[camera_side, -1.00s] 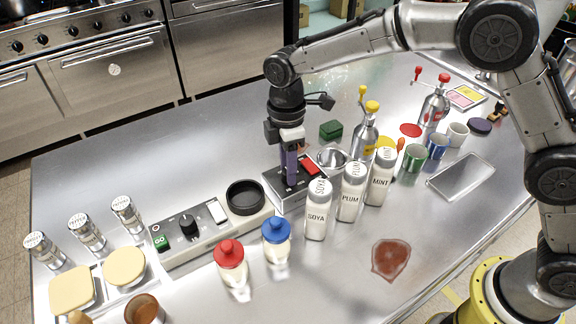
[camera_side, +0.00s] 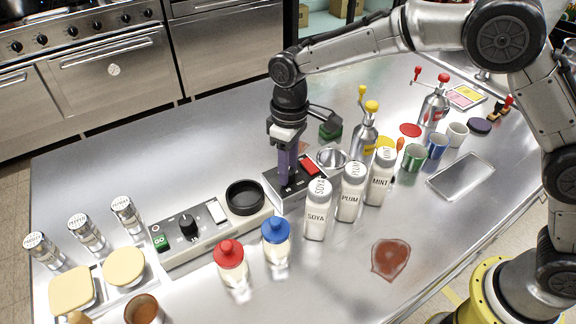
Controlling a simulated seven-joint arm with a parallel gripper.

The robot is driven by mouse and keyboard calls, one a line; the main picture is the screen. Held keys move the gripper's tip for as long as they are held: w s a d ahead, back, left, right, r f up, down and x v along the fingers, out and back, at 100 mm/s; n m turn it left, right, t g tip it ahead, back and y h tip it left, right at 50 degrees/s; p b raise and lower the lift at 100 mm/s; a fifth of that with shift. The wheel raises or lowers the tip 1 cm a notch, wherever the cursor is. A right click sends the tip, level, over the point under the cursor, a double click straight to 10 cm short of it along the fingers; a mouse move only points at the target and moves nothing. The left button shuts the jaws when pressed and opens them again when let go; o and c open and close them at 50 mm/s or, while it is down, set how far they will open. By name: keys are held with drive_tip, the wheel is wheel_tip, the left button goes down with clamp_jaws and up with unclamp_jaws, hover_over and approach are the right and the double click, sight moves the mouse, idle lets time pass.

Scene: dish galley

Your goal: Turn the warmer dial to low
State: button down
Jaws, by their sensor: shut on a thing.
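My gripper (camera_side: 286,183) points straight down over a low grey box (camera_side: 289,209) with a red rocker switch (camera_side: 310,166) near the middle of the counter. Its purple fingers are shut at the top of the box, left of the red switch. The dial they close on is hidden behind the fingers, so its setting cannot be read. Another black dial (camera_side: 187,224) sits on a longer grey unit (camera_side: 206,247) to the left, apart from my gripper, between a green button (camera_side: 160,242) and a white switch (camera_side: 217,211).
A black ring (camera_side: 245,198) and a metal bowl (camera_side: 332,158) flank the box. White-labelled SOYA (camera_side: 316,219), PLUM (camera_side: 351,202) and MINT (camera_side: 380,185) bottles stand close in front and right. Red-capped (camera_side: 230,254) and blue-capped (camera_side: 276,231) jars stand in front.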

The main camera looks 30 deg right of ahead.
sight(291, 169)
drive_tip(key=shift+r+m, duration=0.1)
drive_tip(key=shift+m, duration=2.2)
drive_tip(key=c, duration=0.5)
unclamp_jaws()
drive_tip(key=r, duration=1.3)
drive_tip(key=shift+d+r, duration=0.35)
